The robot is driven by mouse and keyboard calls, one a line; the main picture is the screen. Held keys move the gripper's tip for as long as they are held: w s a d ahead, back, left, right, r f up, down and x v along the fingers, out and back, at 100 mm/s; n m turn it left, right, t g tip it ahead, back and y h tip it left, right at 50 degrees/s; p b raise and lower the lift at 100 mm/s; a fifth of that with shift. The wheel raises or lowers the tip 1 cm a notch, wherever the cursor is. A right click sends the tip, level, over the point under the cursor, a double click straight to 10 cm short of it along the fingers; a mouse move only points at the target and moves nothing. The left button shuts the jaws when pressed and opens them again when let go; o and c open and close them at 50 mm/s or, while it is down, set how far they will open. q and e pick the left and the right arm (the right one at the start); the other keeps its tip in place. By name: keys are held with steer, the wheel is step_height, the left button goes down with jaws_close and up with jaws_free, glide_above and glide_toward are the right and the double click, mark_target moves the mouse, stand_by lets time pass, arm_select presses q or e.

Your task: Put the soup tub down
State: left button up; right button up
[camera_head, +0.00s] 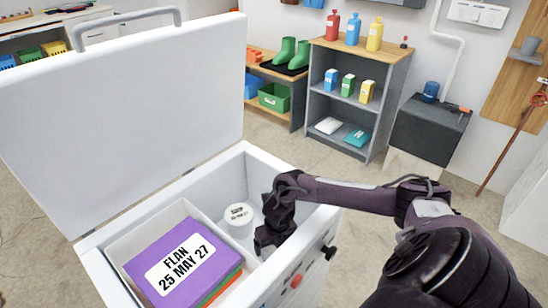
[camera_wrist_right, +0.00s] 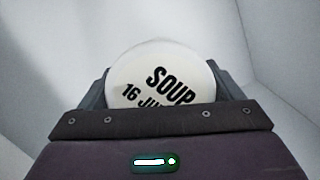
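The soup tub is a round white tub with a white lid (camera_head: 239,213), inside the open white chest freezer (camera_head: 262,158). My right gripper (camera_head: 262,238) reaches down into the freezer at the tub's right side. In the right wrist view the lid (camera_wrist_right: 150,65) faces the camera and reads "SOUP" and "16 JU", the rest cut off by the gripper body. A dark finger shows close against each side of the lid, so the gripper looks shut on the tub. The tub's underside is hidden, so I cannot tell whether it touches the freezer floor. My left gripper is not in view.
A white bin (camera_head: 122,246) left of the tub holds stacked flat packs, the top one purple (camera_head: 190,244) and labelled "FLAN 25 MAY 27". The raised freezer lid (camera_head: 130,110) stands behind. The freezer's walls are close around my gripper.

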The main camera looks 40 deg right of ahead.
steer(key=shift+o, duration=1.4)
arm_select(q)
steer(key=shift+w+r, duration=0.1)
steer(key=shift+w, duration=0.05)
arm_select(e)
steer(key=shift+r, duration=0.2)
steer(key=r, duration=0.3)
steer(key=s+r+p, duration=0.1)
steer(key=r, duration=0.6)
steer(key=shift+s+a+r+p, duration=0.2)
steer(key=shift+a+r+p, duration=0.1)
steer(key=shift+p, duration=0.1)
steer(key=shift+s+r, duration=0.1)
steer(key=shift+r, duration=0.45)
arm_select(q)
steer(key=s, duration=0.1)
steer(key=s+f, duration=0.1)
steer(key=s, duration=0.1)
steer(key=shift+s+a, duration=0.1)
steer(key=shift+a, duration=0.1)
